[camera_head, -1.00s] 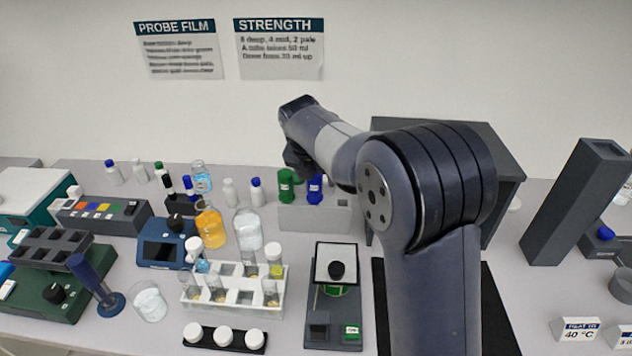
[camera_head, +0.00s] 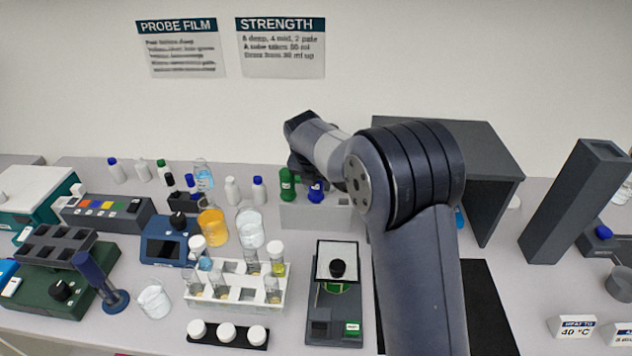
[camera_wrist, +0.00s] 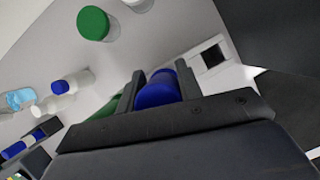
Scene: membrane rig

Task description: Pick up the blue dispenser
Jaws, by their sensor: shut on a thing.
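The blue dispenser (camera_head: 316,193) stands in the pale grey holder block (camera_head: 310,215) near the back wall, beside the green dispenser (camera_head: 288,182). In the wrist view the blue dispenser (camera_wrist: 158,89) sits between the two dark fingers of my gripper (camera_wrist: 155,95), which is shut on it. Its lower part is hidden by the gripper body. A green part (camera_wrist: 104,106) shows just left of the fingers. In the head view the arm covers the fingertips, and I cannot tell whether the dispenser is lifted clear of the holder.
A dark grey shelter (camera_head: 480,170) stands right of the holder. White bottles with blue caps (camera_head: 259,190) stand left of it. A white tube rack (camera_head: 235,285) and a balance-like device (camera_head: 336,300) are in front. A square opening (camera_wrist: 210,58) shows beside the gripper in the wrist view.

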